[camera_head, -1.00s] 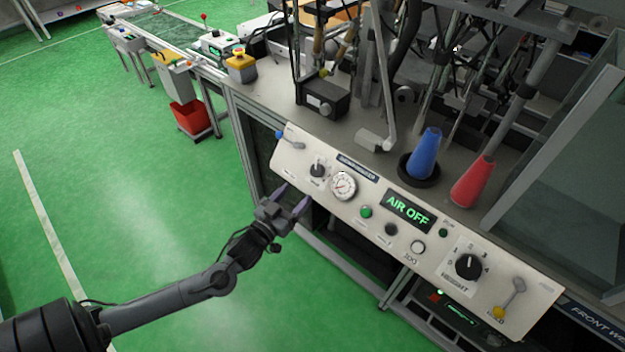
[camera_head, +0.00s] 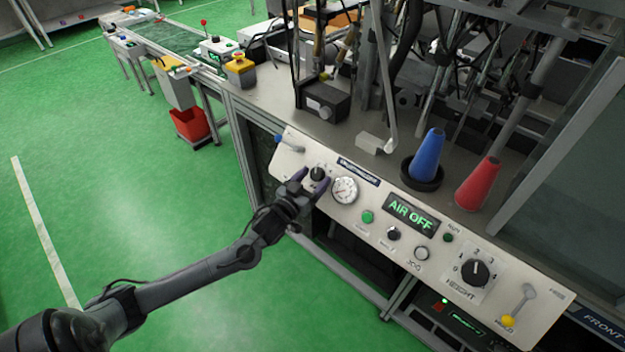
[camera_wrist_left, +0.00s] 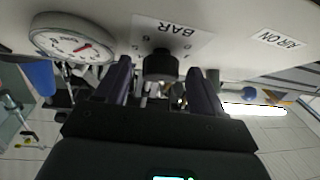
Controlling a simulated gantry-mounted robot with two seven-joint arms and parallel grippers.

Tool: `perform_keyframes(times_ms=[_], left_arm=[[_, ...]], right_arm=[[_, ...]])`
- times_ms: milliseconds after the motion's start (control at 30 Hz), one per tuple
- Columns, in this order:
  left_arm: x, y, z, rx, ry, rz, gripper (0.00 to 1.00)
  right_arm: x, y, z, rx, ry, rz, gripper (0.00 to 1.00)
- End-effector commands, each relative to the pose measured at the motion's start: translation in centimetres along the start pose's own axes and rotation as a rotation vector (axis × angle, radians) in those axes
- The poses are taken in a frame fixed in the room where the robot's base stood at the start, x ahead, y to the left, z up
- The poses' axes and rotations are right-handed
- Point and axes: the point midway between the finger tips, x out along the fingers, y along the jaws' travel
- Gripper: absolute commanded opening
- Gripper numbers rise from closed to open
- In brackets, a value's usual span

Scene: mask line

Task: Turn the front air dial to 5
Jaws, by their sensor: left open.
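The front air dial (camera_head: 317,173) is a small black knob on the white slanted panel (camera_head: 390,262), left of a round pressure gauge (camera_head: 344,190). My left gripper (camera_head: 311,182) is open at the knob, its two purple-tipped fingers on either side of it. In the left wrist view the black knob (camera_wrist_left: 160,66) sits between the open fingers, with gaps on both sides. A label reading BAR is by it, and small scale digits are too blurred to read. The gauge (camera_wrist_left: 73,38) shows a red needle. My right gripper is not in view.
A green display (camera_head: 411,213) reads AIR OFF. A blue-tipped lever (camera_head: 290,144) is left of the knob. A HEIGHT dial (camera_head: 474,271) and a yellow-tipped lever (camera_head: 518,305) are at the panel's right. Blue (camera_head: 428,157) and red (camera_head: 478,184) cones stand behind the panel.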

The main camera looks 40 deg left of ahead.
Motion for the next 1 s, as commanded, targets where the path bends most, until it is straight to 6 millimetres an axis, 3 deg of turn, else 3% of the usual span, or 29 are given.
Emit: perform_keyframes(times_ms=[67,433,767,1000], left_arm=[[0.0,0.0,0.0,0.0,0.0,0.0,0.69],[0.0,0.0,0.0,0.0,0.0,0.0,0.14],[0.0,-0.1,-0.2,0.034,0.003,0.026,0.14],[0.0,-0.4,-0.4,0.141,0.01,0.115,0.14]], right_arm=[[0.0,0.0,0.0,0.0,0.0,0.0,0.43],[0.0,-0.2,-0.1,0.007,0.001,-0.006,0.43],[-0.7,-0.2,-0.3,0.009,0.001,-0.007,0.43],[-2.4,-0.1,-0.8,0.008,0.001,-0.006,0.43]])
